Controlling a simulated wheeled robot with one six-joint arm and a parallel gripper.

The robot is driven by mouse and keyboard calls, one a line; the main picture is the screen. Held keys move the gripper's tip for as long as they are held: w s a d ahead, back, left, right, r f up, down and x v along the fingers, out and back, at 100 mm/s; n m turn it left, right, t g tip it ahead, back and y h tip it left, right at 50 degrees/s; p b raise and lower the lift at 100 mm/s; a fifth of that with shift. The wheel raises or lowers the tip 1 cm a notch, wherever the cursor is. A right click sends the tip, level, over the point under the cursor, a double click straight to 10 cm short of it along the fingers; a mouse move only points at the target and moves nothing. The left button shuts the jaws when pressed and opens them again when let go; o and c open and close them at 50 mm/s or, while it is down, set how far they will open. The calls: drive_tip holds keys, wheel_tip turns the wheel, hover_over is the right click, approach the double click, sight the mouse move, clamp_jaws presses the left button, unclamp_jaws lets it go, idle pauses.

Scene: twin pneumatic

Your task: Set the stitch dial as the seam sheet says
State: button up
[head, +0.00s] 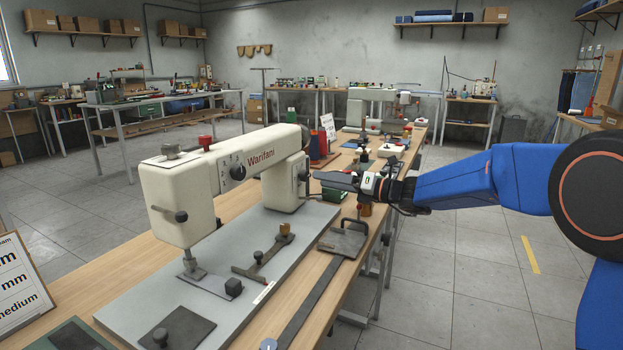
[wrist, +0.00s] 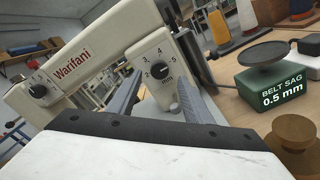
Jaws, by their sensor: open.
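The cream Warifani sewing machine (head: 215,190) stands on a grey plate on the bench. A black dial knob (wrist: 159,70) with numbers and "mm" around it is on its pillar face. A second black dial (wrist: 37,91) is on the machine's arm at left in the wrist view. I cannot read either setting surely. My gripper (head: 322,178) is open and empty, its fingers pointing at the pillar. In the wrist view the open fingers (wrist: 158,103) lie on either side below the mm dial, apart from it. The seam sheet (head: 18,285) is cut off at left; "mm" and "medium" show.
A green block (wrist: 262,87) reading "BELT SAG 0.5 mm" and a brass knob-like piece (wrist: 296,138) stand right of my gripper. Thread spools (head: 318,146) stand behind the pillar. A flat dark pedal-like part (head: 343,242) lies below my gripper. The right aisle floor is clear.

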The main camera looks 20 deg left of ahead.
sight(307, 176)
drive_tip(key=shift+w+a, duration=0.2)
drive_tip(key=shift+a, duration=2.45)
drive_tip(key=c, duration=1.1)
drive_tip(key=shift+o, duration=0.2)
